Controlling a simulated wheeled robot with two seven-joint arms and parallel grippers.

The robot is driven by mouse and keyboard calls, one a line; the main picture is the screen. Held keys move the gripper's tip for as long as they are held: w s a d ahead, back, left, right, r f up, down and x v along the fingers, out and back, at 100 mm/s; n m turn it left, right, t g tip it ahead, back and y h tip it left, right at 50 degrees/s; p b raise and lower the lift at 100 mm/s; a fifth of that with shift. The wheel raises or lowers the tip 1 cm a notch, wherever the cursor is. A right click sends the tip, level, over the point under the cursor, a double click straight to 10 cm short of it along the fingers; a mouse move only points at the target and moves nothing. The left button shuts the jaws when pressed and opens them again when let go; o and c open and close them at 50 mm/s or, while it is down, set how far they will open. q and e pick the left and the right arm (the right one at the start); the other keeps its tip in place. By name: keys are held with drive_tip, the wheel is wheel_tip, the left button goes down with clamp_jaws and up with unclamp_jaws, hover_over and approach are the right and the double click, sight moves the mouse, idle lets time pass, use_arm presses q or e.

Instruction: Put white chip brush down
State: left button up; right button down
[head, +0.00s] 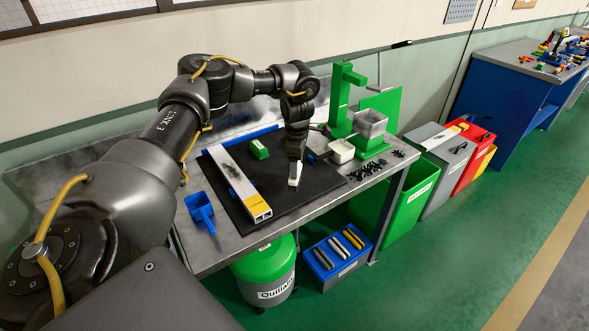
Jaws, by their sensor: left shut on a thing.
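My left gripper (296,158) points down over the right part of the black mat (318,187). It is shut on the white chip brush (294,175), whose pale lower part shows just below the fingers. The brush is at or just above the mat; I cannot tell whether it touches. The gripper hides the brush's upper part. My right gripper is out of view.
A pale profile (252,197) with dark chips lies left of the brush. Small black parts (368,169) lie right of the mat.

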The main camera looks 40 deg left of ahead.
use_arm(q)
drive_tip(key=shift+a+f, duration=0.3)
drive_tip(key=shift+f, duration=0.05)
drive_tip(key=f+p, duration=0.2)
drive_tip(key=shift+a+f, duration=0.3)
drive_tip(key=shift+f, duration=0.1)
drive_tip(key=shift+w+f, duration=0.15)
drive_tip(key=shift+f, duration=0.4)
drive_tip(key=o, duration=1)
drive_tip(key=shift+f, duration=0.15)
drive_tip(key=shift+c, duration=0.2)
